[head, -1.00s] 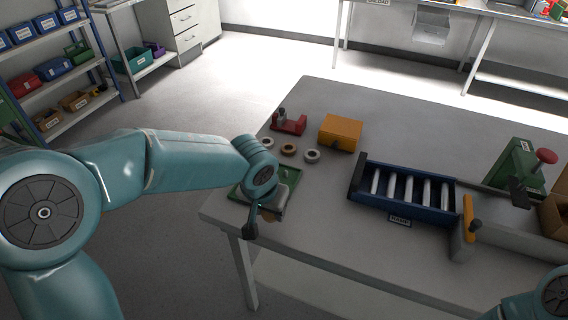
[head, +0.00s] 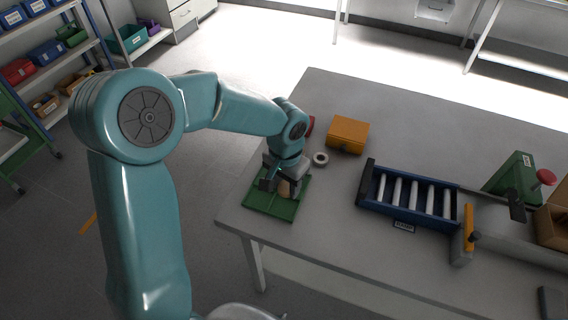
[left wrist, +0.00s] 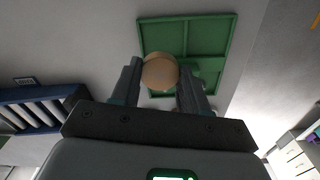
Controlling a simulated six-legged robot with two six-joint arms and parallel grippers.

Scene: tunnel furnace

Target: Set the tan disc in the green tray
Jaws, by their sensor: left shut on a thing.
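My left gripper (head: 281,187) is shut on the tan disc (head: 284,188), above the green tray (head: 290,212) at the table's near left corner. In the left wrist view, the tan disc (left wrist: 160,71) is pinched between the two fingertips (left wrist: 158,76). The green tray (left wrist: 186,38), split by thin dividers, lies beyond the disc and is partly covered by it and the fingers. I cannot tell whether the disc touches the tray. My right gripper is not in view.
A grey ring (head: 320,159) and an orange box (head: 347,133) stand behind the tray. A blue roller rack (head: 408,198) is to the right, with a green block with a red knob (head: 518,180) farther right. The table between tray and rack is clear.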

